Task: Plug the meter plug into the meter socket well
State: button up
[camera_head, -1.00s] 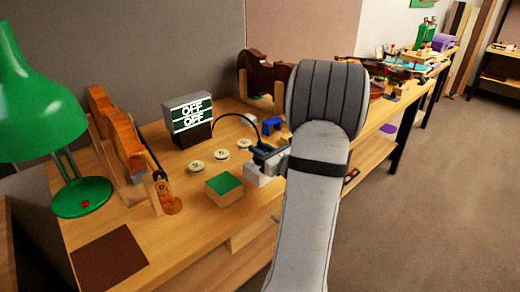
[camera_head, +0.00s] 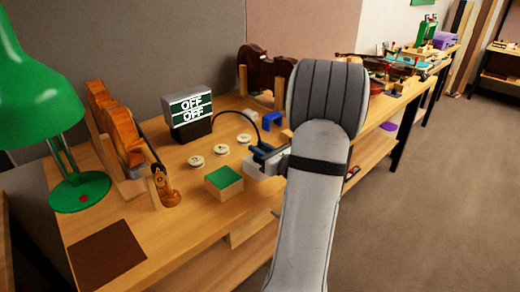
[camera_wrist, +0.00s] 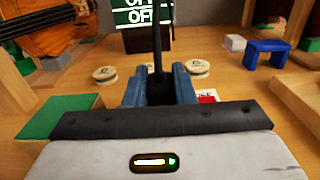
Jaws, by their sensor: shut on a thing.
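The meter (camera_head: 188,112), a grey box with a dark base, stands at the back of the bench and reads OFF on both lines. A black cable (camera_head: 237,115) arcs from it to my gripper (camera_head: 258,154). In the wrist view my gripper (camera_wrist: 158,84) has its blue fingers shut on the dark meter plug (camera_wrist: 158,92), with the cable rising from it. The plug is over the bench, right of the green-topped block (camera_head: 224,178). I cannot make out the socket well. A white card with a red mark (camera_wrist: 207,99) shows partly beside the right finger.
Several round pale discs (camera_head: 221,150) lie between the meter and the green-topped block. A blue bridge-shaped block (camera_head: 272,121) and a violin body (camera_head: 265,72) are behind. A green lamp (camera_head: 80,190) and an upright violin (camera_head: 118,125) stand left. The front-left bench is mostly clear.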

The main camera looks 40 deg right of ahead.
jog(key=shift+f, duration=0.1)
jog(key=o, duration=1)
jog(key=s, duration=0.7)
jog(key=shift+s+d, duration=0.3)
jog(key=shift+s, duration=0.1)
